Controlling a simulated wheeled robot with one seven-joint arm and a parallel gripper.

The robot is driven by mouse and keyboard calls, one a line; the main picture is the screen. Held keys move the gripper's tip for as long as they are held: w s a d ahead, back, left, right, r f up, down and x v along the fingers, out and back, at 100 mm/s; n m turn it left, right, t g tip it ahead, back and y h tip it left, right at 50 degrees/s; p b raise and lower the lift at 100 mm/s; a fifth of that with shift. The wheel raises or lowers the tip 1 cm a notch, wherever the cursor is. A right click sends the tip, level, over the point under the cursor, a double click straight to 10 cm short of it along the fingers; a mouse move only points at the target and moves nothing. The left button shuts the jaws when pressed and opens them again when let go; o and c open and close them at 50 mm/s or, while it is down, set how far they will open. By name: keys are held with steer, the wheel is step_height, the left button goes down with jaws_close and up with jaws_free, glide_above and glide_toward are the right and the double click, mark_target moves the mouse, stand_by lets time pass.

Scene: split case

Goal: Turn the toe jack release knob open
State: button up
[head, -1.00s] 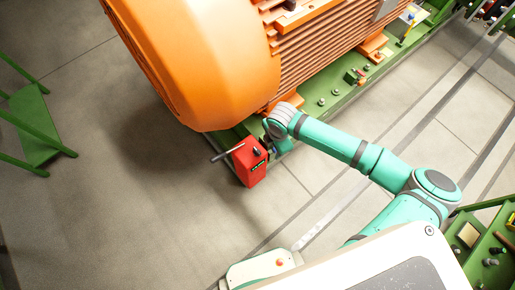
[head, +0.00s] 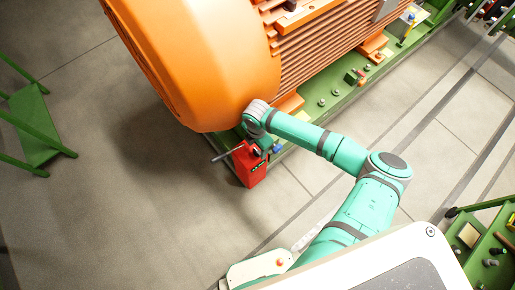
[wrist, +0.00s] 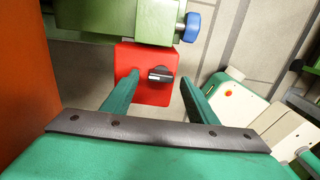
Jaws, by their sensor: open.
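The red toe jack (head: 250,168) stands on the floor at the corner of the green base frame, with a dark lever sticking out to its left. In the wrist view the red jack body (wrist: 146,92) shows from close by. Its black release knob (wrist: 160,74) with a pale mark sits on the red face. My gripper (wrist: 158,84) is open, its two green fingers spread to the left and right of the knob. The left fingertip overlaps the red face in the picture; contact cannot be told. In the head view my gripper (head: 262,143) hangs over the jack and partly hides it.
The big orange motor (head: 200,65) rises right behind the jack on the green base frame (head: 325,103). A blue knob (wrist: 191,27) sits beside the jack. Green steps (head: 38,125) stand at left. The floor in front is clear.

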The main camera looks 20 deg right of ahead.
steer(key=shift+d+f, duration=0.15)
steer(key=shift+f, duration=0.35)
steer(key=shift+a+f, duration=0.25)
steer(key=shift+f, duration=0.25)
steer(key=shift+s, duration=0.1)
steer(key=shift+d, duration=0.1)
steer(key=c, duration=1.1)
steer(key=shift+o, duration=0.2)
